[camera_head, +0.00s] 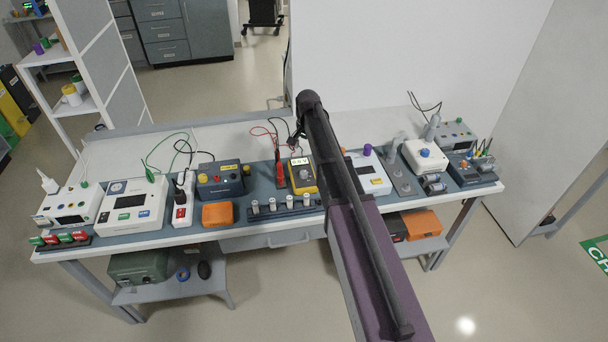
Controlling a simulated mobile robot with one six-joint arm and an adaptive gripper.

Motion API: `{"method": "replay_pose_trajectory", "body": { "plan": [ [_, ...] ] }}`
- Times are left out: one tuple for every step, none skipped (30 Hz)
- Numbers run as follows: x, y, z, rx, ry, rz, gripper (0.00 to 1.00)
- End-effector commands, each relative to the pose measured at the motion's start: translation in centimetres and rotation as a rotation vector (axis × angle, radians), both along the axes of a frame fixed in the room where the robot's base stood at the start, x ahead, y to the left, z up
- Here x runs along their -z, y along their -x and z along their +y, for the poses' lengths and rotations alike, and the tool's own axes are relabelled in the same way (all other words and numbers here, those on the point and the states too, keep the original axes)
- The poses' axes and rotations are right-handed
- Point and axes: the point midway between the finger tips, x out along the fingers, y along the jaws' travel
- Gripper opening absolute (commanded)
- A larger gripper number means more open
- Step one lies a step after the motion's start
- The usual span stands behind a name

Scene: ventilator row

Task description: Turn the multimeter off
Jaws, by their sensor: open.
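The multimeter (302,187) has a yellow case and stands on the bench near the middle. Its display (299,161) is lit and shows small digits that look like "0.0 V". A grey round dial (305,174) sits below the display; its pointer direction is too small to tell. My arm passes just to the right of the multimeter and covers the bench there.
A red probe (279,172) stands left of the multimeter, with red and black leads behind. A rack of small vials (286,213) lies in front. A blue-grey power supply (221,180) is at left, a white device (371,177) at right. A white partition (375,60) rises behind.

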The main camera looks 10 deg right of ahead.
Motion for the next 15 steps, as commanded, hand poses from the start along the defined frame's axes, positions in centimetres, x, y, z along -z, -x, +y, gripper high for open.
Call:
{"method": "replay_pose_trajectory", "body": {
  "plan": [
    [0.8, 0.0, 0.0, 0.000, 0.000, 0.000, 0.78],
    [1.0, 0.0, 0.0, 0.000, 0.000, 0.000, 0.78],
    [1.3, 0.0, 0.1, 0.000, 0.000, 0.000, 0.78],
    [1.6, 0.0, 0.1, 0.000, 0.000, 0.000, 0.78],
    [1.8, 0.0, 0.1, 0.000, 0.000, 0.000, 0.78],
    [2.1, -0.1, 0.1, 0.000, 0.000, 0.000, 0.78],
    [2.3, -0.1, 0.1, 0.000, 0.000, 0.000, 0.78],
    [2.5, -0.1, 0.1, 0.000, 0.000, 0.000, 0.78],
    [2.8, -0.1, 0.1, -0.001, 0.000, 0.000, 0.78],
    [3.1, -0.1, 0.1, -0.001, 0.000, 0.000, 0.78],
    [3.3, -0.1, 0.2, -0.001, 0.000, 0.000, 0.78],
    [3.6, -0.1, 0.2, -0.001, 0.000, 0.000, 0.78],
    [3.8, -0.1, 0.2, -0.001, 0.000, 0.000, 0.78],
    [4.0, -0.1, 0.2, -0.001, 0.000, 0.000, 0.78],
    [4.3, -0.1, 0.2, -0.001, 0.000, 0.000, 0.78]
  ]
}}
